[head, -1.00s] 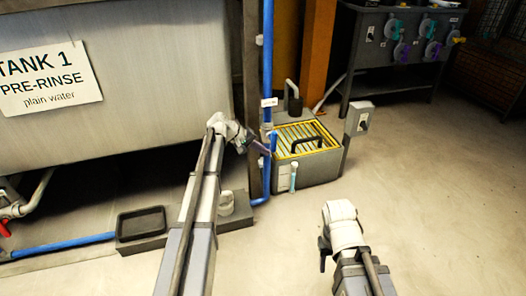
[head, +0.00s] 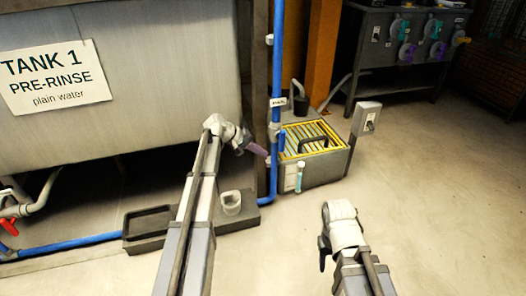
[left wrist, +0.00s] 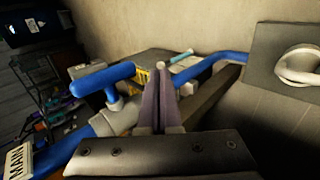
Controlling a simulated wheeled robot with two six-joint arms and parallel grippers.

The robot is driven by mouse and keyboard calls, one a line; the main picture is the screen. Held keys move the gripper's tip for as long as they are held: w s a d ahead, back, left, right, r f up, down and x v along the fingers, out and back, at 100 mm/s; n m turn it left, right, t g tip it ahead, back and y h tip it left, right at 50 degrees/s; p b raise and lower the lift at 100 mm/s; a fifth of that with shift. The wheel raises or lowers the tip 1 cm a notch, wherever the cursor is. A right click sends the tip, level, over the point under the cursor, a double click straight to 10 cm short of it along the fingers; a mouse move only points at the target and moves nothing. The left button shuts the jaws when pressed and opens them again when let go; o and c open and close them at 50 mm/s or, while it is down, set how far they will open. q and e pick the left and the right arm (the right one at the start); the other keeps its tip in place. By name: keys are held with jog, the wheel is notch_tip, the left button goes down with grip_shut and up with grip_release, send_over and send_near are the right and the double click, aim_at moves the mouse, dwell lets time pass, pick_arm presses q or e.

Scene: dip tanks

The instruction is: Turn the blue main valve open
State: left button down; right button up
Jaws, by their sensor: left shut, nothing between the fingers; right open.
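The blue main valve's handle (head: 282,140) is a short bar beside the upright blue pipe (head: 277,60) at the tank's corner. A "MAIN" tag (left wrist: 18,160) hangs on the pipe there. My left gripper (head: 264,153) is just left of the pipe, close below the handle's height. In the left wrist view its fingers (left wrist: 172,68) are together and empty, to the right of the handle and apart from it. My right gripper (head: 323,250) is open, partly hidden, over the floor.
Tank 1 (head: 150,120) fills the left. A box with a yellow-edged grate (head: 315,168) stands right of the pipe. The floor at right is clear.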

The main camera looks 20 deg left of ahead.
pick_arm(q)
jog(key=s+a, duration=0.5)
jog(key=a, duration=0.3)
jog(key=shift+s+r, duration=0.15)
jog(key=s+d+r+m+g+y+p, duration=0.25)
jog(key=s+d+m+p, duration=0.2)
jog(key=s+d, duration=0.65)
jog(key=s+d+r+m+g+y+p, duration=0.1)
jog(key=s+d+m+g+y+p, duration=0.2)
jog(key=s+d+p, duration=0.55)
jog(key=s+d+r+m+y+p, duration=0.2)
jog(key=s+d+r+m+y, duration=0.15)
jog(key=s+d, duration=0.55)
notch_tip(320, 180, up, 38)
jog(key=a+p, duration=0.1)
jog(key=p, duration=3.5)
jog(key=shift+s+a+f, duration=0.15)
jog(key=shift+s+f, duration=0.05)
jog(key=shift+s, duration=0.1)
jog(key=shift+a, duration=0.1)
